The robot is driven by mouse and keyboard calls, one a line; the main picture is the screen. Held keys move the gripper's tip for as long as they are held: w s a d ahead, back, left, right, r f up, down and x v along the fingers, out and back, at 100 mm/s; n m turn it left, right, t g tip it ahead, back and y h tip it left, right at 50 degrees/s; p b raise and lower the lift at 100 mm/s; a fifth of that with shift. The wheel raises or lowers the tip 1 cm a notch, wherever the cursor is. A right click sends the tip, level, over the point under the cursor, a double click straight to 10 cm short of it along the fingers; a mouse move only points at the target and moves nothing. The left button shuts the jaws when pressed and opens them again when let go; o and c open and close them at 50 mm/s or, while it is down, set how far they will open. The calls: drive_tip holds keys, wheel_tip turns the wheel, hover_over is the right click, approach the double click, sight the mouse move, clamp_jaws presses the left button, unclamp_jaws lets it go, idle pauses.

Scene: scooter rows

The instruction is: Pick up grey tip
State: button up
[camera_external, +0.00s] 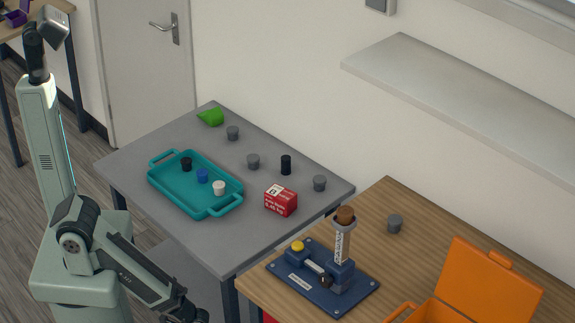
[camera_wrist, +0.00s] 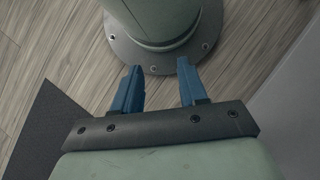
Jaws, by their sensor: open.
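Several small grey tapered pieces could be the grey tip; I cannot tell which one is meant. On the grey table, one (camera_external: 232,133) stands near the green block, another (camera_external: 253,162) nearer the middle, and a third (camera_external: 319,183) by the right edge. A similar grey piece (camera_external: 395,223) stands on the wooden table. My gripper (camera_wrist: 159,65) shows two blue fingers, apart and empty, over the floor by my base in the wrist view. In the external view my arm hangs low at the bottom left, away from the grey pieces; the fingers are not clear there.
A blue-based device (camera_external: 305,285) and orange case (camera_external: 485,285) occupy the wooden table (camera_external: 385,200). A shelf (camera_external: 460,100) overhangs behind.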

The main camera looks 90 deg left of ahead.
idle(0.4)
drive_tip(key=o, duration=0.7)
